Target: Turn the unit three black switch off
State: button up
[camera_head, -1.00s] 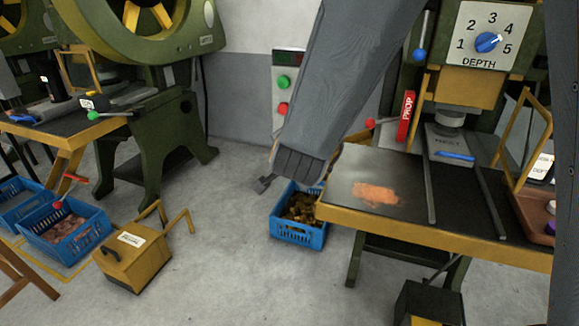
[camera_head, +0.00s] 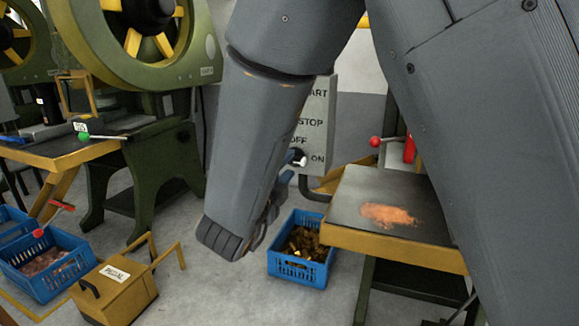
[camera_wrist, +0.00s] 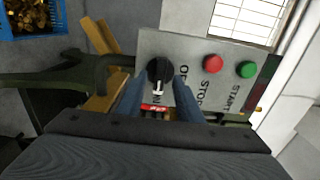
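The black switch (camera_wrist: 160,69) is a round knob with a white pointer, on a grey control panel (camera_wrist: 215,95). In the wrist view its pointer is toward the ON label, away from OFF, which is partly covered. My gripper (camera_wrist: 158,88) is open, with one blue-grey finger on each side below the knob; whether they touch it cannot be told. In the head view the switch (camera_head: 297,157) shows just right of my forearm, between OFF and ON. My gripper (camera_head: 279,187) shows there partly, below the panel (camera_head: 322,105), much of it hidden by my wrist.
The panel also has a red STOP button (camera_wrist: 212,63) and a green START button (camera_wrist: 247,69). A blue crate of copper scrap (camera_head: 300,269) stands on the floor below. A yellow-edged press table (camera_head: 390,245) with a red-knobbed lever (camera_head: 376,142) is at right.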

aim_at(294, 159)
jog(key=shift+x, duration=1.2)
grip_shut()
